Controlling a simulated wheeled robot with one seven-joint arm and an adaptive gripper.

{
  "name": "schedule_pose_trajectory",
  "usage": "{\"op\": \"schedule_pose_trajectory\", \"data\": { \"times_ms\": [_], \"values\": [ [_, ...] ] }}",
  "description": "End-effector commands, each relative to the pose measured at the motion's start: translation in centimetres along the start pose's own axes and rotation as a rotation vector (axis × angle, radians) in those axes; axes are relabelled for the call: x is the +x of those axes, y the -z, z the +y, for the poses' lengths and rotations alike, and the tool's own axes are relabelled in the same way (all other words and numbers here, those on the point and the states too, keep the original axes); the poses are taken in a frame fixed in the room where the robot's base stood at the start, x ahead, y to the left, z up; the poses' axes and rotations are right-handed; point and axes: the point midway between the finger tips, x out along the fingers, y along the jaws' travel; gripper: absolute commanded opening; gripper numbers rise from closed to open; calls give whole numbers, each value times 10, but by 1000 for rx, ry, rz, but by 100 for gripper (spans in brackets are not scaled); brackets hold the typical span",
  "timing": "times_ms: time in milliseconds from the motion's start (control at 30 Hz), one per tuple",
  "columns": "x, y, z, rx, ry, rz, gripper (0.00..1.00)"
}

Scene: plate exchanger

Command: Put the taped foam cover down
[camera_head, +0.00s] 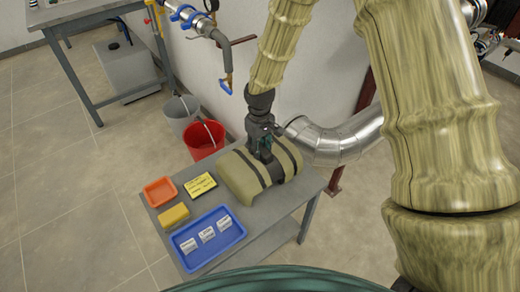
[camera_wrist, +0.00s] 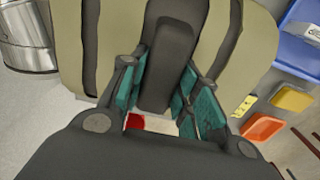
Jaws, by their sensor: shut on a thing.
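The taped foam cover (camera_head: 238,178) is a khaki half-round shell with dark tape bands, at the back right of the grey table (camera_head: 268,222). It looks to be on or just over the tabletop; I cannot tell whether its underside touches. My gripper (camera_head: 264,150) is above it, pointing down, shut on its dark raised handle. In the wrist view the teal finger pads of my gripper (camera_wrist: 165,90) sit on both sides of the handle (camera_wrist: 172,45), with the khaki foam cover (camera_wrist: 68,45) behind. The cover's far side and underside are hidden.
The table also holds a blue tray (camera_head: 236,236) with several white labelled packets, an orange tray (camera_head: 160,191), a yellow sponge-like block (camera_head: 174,215) and a yellow card (camera_head: 200,184). A red bucket (camera_head: 203,140) and a silver pipe (camera_head: 335,142) are behind the table.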

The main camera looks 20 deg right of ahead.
Motion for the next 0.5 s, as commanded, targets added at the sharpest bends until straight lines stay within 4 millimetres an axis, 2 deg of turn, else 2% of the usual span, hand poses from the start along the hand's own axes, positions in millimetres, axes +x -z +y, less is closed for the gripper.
{"op": "schedule_pose_trajectory", "data": {
  "times_ms": [100, 500],
  "values": [
    [11, 0, 0, -1, 0, -1, 0],
    [15, 0, 1, 0, -1, 1, 0]
  ]
}}
